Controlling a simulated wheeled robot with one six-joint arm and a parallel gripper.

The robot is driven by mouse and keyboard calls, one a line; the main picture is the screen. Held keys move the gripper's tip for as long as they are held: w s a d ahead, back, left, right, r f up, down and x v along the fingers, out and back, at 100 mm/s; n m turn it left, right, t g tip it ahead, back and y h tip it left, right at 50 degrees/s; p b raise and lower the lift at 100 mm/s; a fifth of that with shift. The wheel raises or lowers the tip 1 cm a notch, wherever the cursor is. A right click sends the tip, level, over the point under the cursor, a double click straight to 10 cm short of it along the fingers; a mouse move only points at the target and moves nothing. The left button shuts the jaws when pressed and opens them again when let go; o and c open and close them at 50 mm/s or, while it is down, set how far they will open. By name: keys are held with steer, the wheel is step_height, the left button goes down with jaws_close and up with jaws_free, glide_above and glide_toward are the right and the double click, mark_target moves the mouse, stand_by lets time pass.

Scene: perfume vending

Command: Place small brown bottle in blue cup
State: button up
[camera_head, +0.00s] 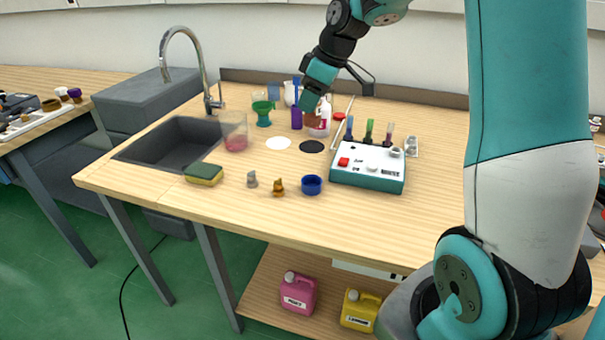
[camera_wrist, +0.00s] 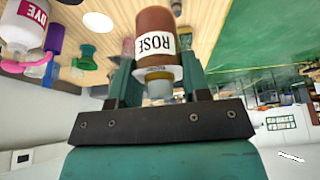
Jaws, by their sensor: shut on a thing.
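My gripper (camera_head: 312,98) points down over the back middle of the table. It is shut on the neck of a brown bottle with a white ROSE label (camera_wrist: 155,32). The gripper's two fingers (camera_wrist: 157,78) flank the bottle's neck in the wrist view. In the head view the bottle (camera_head: 311,119) hangs below the fingers, in front of a white bottle with a red label. A small, round blue cup (camera_head: 311,186) stands at the table's front, apart from the bottle. I cannot make out this cup in the wrist view.
A white and teal device (camera_head: 368,168) stands right of the blue cup. A purple bottle (camera_head: 296,118) and a green funnel-like vessel (camera_head: 263,113) stand near the gripper. The sink (camera_head: 170,145) is at left.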

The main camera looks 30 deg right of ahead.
step_height(320, 180, down, 19)
steer(key=shift+r+p, duration=0.1)
steer(key=shift+p, duration=0.5)
steer(key=o, duration=0.9)
steer(key=shift+s, duration=0.1)
steer(key=b+v, duration=0.2)
steer(key=v, duration=0.9)
steer(key=s+a+r+g+y, duration=0.1)
steer(key=s+a+r, duration=0.35)
steer(key=a, duration=0.55)
steer(key=s+a+r+g, duration=0.1)
steer(key=s+a+r, duration=0.2)
steer(key=s+a, duration=0.45)
steer(key=shift+m+g, duration=0.3)
steer(key=shift+g, duration=0.5)
steer(key=s+a, duration=0.3)
steer(key=s, duration=0.1)
steer(key=s+a+r, duration=0.1)
steer(key=s+a, duration=0.2)
steer(key=s, duration=0.1)
steer(key=s+a+r, duration=0.1)
steer(key=s+a, duration=0.2)
steer(key=s, duration=0.2)
steer(key=shift+s, duration=0.1)
